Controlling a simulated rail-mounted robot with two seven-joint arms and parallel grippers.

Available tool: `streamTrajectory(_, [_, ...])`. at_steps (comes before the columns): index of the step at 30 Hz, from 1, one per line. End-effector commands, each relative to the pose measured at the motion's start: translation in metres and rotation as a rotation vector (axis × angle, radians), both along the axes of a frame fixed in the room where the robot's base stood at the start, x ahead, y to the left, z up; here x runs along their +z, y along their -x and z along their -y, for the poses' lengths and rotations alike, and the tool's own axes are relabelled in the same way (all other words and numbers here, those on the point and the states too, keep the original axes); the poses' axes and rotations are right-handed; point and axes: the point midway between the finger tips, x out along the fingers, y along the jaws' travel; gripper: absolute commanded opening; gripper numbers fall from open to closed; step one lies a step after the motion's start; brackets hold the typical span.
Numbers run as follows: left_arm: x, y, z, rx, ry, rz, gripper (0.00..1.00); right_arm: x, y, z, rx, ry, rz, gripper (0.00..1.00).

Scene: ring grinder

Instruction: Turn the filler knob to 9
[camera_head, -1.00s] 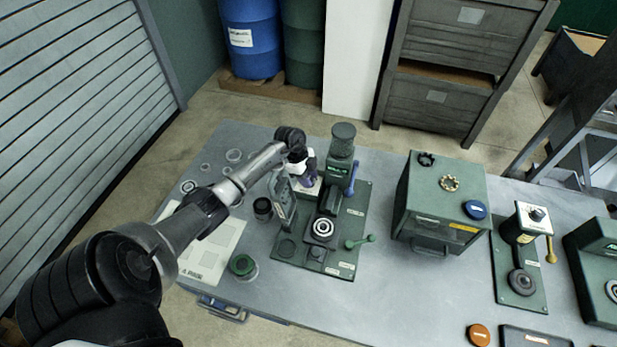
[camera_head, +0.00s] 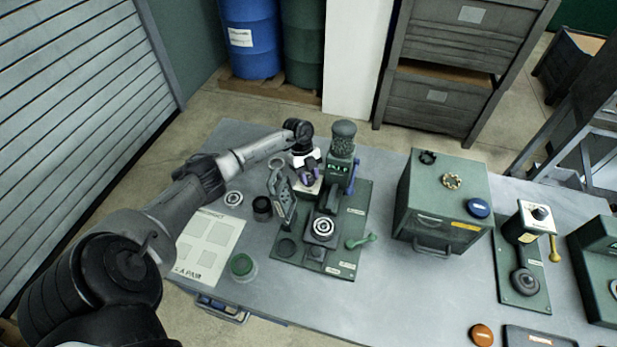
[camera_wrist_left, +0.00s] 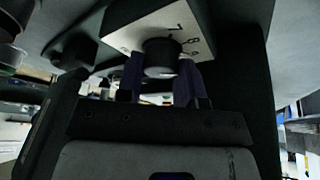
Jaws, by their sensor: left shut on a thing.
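The filler (camera_head: 341,152) is a green machine on a green base plate, with a dark hopper on top. Its white dial plate (camera_head: 309,188) faces left, beside the column. In the left wrist view the dark round filler knob (camera_wrist_left: 161,55) sits on the white dial plate (camera_wrist_left: 200,22), which carries small digits around it. I cannot read which digit the knob points to. My left gripper (camera_head: 308,174) is at the dial, its purple fingers on both sides of the knob, shut on it; the fingers also show in the left wrist view (camera_wrist_left: 161,80). My right gripper is not in view.
A grey metal stand (camera_head: 282,195) is close in front of the dial, with a black cup (camera_head: 262,207) beside it. A blue lever (camera_head: 353,176) is right of the filler. A green cabinet (camera_head: 442,190) stands farther right. A paper mat (camera_head: 210,245) lies at the table's left.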

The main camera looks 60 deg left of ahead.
Motion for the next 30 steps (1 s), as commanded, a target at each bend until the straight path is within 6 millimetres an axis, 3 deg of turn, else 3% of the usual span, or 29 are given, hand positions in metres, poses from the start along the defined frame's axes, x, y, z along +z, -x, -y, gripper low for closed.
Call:
streamTrajectory(12, [-0.0009, 0.0000, -0.0004, -0.149, -0.002, -0.001, 0.11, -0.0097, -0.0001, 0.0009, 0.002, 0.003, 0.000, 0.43])
streamTrajectory(27, [-0.0006, 0.0000, 0.0001, -0.164, -0.001, -0.001, 0.11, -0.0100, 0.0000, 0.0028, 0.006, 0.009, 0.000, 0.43])
streamTrajectory(28, [-0.0006, 0.0000, 0.0001, -0.164, -0.001, -0.001, 0.37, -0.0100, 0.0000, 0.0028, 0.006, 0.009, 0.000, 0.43])
streamTrajectory(30, [-0.0006, 0.0000, 0.0002, -0.164, -0.001, -0.001, 0.44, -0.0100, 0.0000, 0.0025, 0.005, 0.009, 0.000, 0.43])
